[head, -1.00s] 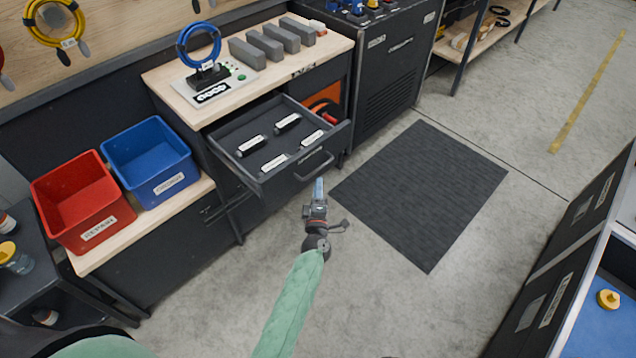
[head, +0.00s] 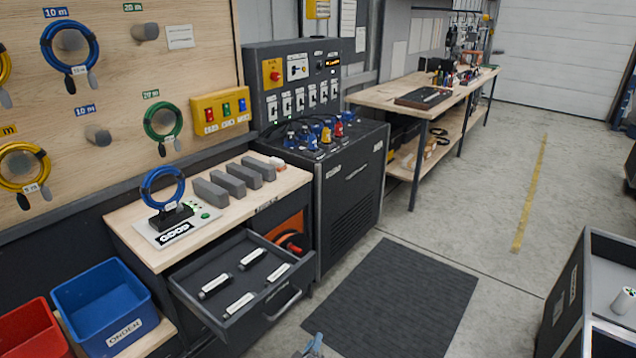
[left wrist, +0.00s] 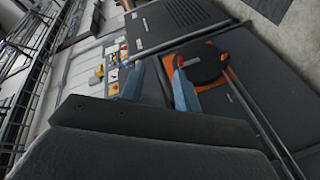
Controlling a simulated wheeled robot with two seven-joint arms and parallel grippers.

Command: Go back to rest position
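Only the tip of my left gripper (head: 312,346) shows at the bottom edge of the head view, in front of the open drawer. In the left wrist view my left gripper (left wrist: 158,70) has two blue-grey fingers standing apart with nothing between them. It is open and empty. Most of the left arm is out of the head view. My right gripper is in neither view.
An open drawer (head: 206,318) with several labelled black items juts from the workbench (head: 125,231). Blue (head: 107,312) and red (head: 30,334) bins stand at lower left. A black cabinet (head: 350,190) stands beyond. The floor around the dark mat (head: 400,300) is clear.

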